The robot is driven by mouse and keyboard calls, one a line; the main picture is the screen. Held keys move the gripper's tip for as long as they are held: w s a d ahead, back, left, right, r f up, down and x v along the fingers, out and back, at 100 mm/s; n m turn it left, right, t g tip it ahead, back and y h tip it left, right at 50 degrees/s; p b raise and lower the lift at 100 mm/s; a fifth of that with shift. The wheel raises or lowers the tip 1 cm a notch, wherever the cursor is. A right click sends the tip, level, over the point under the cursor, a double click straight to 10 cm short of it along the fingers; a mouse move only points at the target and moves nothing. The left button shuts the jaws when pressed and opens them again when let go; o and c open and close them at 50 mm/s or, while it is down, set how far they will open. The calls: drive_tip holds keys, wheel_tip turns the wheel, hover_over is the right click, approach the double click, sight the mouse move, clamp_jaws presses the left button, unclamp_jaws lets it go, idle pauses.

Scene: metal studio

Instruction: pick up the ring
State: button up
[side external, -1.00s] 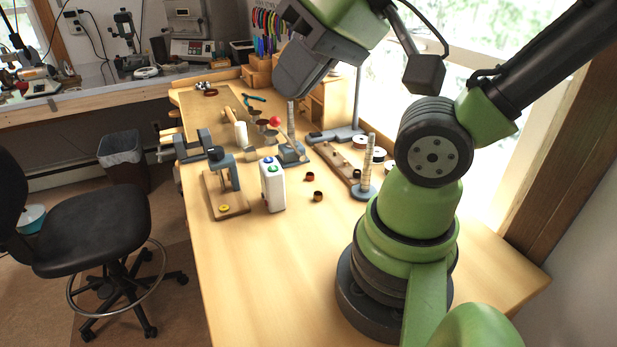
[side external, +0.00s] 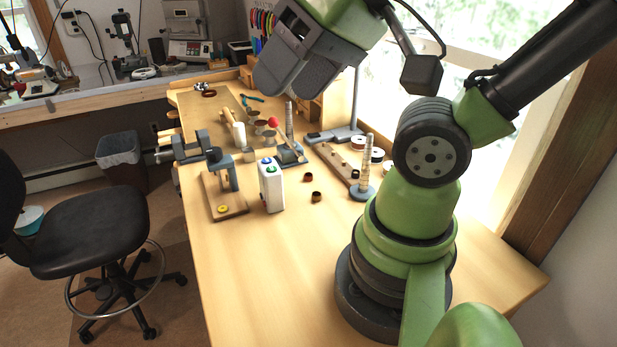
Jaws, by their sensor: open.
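My gripper (side external: 288,92) is high above the far part of the bench, at the top of the side view. Its two grey fingers are spread, with nothing seen between them. Two small dark coppery ring-like pieces, one (side external: 308,177) farther back and one (side external: 316,196) nearer, lie on the bench top between a white bottle-shaped box (side external: 272,187) and a ring mandrel post (side external: 366,160). A small yellow round piece (side external: 222,209) sits on a wooden base. I cannot tell which of these is the task's ring. My gripper is well apart from all of them.
A grey press-like tool (side external: 223,170) stands on the wooden base at the left. A grey stand (side external: 288,150), a red-headed tool (side external: 274,122) and white-topped spools (side external: 358,143) stand farther back. The front of the wooden bench (side external: 270,270) is clear.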

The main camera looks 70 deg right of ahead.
drive_tip(key=w+d+f+n+g+h, duration=0.2)
drive_tip(key=w+d+n, duration=0.2)
drive_tip(key=w+d, duration=0.35)
drive_tip(key=n+g, duration=0.5)
drive_tip(key=n, duration=0.4)
hover_over(307, 180)
wheel_tip(307, 180, down, 18)
drive_tip(key=shift+n, duration=0.3)
drive_tip(key=f, duration=0.2)
drive_tip(key=d+f, duration=0.1)
drive_tip(key=f, duration=0.2)
drive_tip(key=shift+w+d+f, duration=0.15)
drive_tip(key=shift+f, duration=0.2)
drive_tip(key=shift+a+f, duration=0.2)
drive_tip(key=shift+f, duration=2.55)
drive_tip(key=c, duration=1)
